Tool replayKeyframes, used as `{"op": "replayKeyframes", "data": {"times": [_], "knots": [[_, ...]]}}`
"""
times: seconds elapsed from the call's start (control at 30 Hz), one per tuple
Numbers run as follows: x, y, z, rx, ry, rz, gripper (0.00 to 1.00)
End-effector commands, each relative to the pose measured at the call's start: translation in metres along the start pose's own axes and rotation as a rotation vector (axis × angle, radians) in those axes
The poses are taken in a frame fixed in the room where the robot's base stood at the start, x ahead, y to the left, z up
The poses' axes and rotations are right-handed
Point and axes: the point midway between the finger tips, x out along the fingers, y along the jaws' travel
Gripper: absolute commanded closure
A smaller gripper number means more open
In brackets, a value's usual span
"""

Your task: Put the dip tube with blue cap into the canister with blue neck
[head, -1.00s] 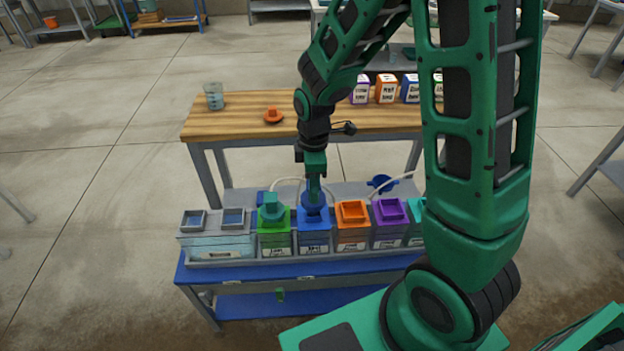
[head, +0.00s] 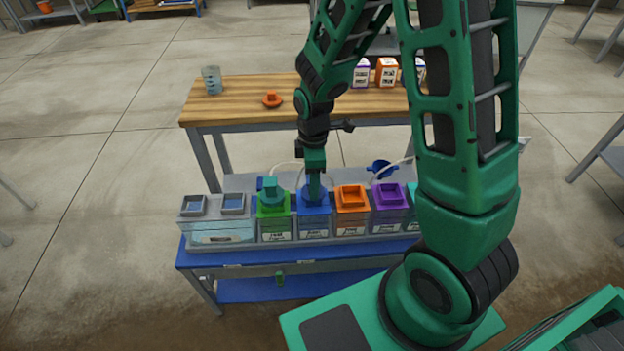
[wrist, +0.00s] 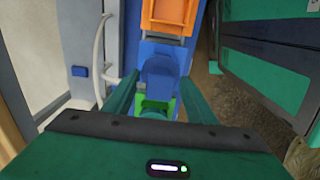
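The canister with blue neck (head: 314,229) stands in the row on the blue bench, between a green and an orange canister. The blue cap (wrist: 162,72) of the dip tube is at this canister's neck. No tube shows below it. Whether the cap is fully seated I cannot tell. My gripper (head: 314,190) points straight down over the blue canister, its fingertips at the cap. In the wrist view, the two fingers are apart with the blue cap between their tips. Whether they press on it I cannot tell.
A green canister (head: 274,228) with a teal cap (head: 272,192) is close on the left. An orange (head: 351,222) and a purple canister (head: 389,218) stand to the right. Behind, a wooden-topped table (head: 240,110) carries a beaker (head: 212,80) and an orange cap (head: 272,99).

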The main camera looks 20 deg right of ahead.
Motion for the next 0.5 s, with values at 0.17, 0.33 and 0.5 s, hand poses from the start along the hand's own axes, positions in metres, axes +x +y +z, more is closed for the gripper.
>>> {"op": "replayKeyframes", "data": {"times": [0.17,0.33,0.5], "knots": [[0.0,0.0,0.0,-0.001,0.0,0.0,0.49],[-0.003,0.0,-0.001,-0.001,0.001,0.001,0.49],[-0.02,0.001,-0.001,-0.001,0.002,0.004,0.49]]}}
